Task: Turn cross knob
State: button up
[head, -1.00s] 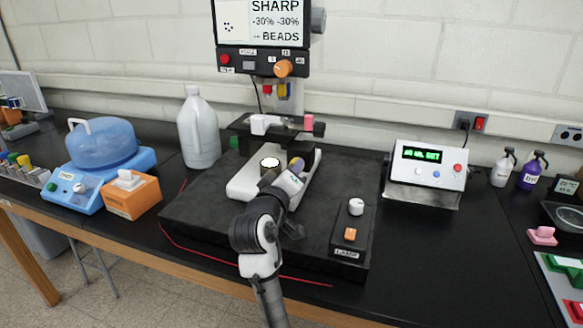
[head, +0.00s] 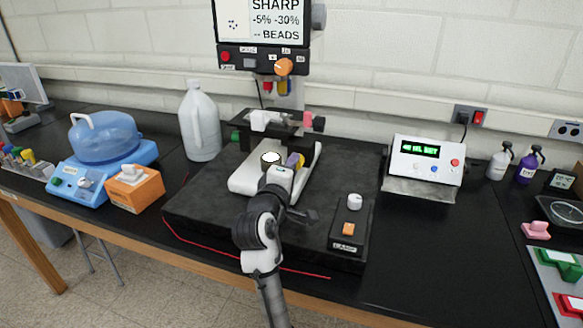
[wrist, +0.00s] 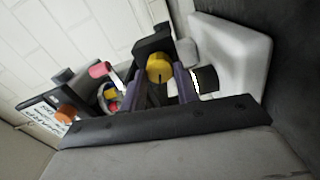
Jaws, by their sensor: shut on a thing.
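A yellow round knob (wrist: 159,67) with a dark pointer mark sits between the two purple fingers of my gripper (wrist: 163,85) in the wrist view. The fingers are shut on it from both sides. In the head view my gripper (head: 292,163) is at the right side of the white microscope-like base (head: 245,181), by its bright round spot (head: 270,158). The knob is mostly hidden there by the gripper. The screen (head: 276,20) above reads "SHARP", "-5% -30%" and "BEADS".
An orange knob (head: 283,67) is on the panel under the screen. A pink knob (head: 318,124) and a green knob (head: 236,138) flank the stage. A lamp box (head: 350,230) stands right of my arm. A white jug (head: 199,120) stands behind left.

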dwell(0.3)
jog(key=o, duration=1)
jog(key=shift+c, duration=0.2)
jog(key=shift+s, duration=0.1)
jog(key=v, duration=1.3)
jog(key=shift+s+a+b, duration=0.2)
jog(key=shift+s+b, duration=0.05)
jog(key=shift+b, duration=0.15)
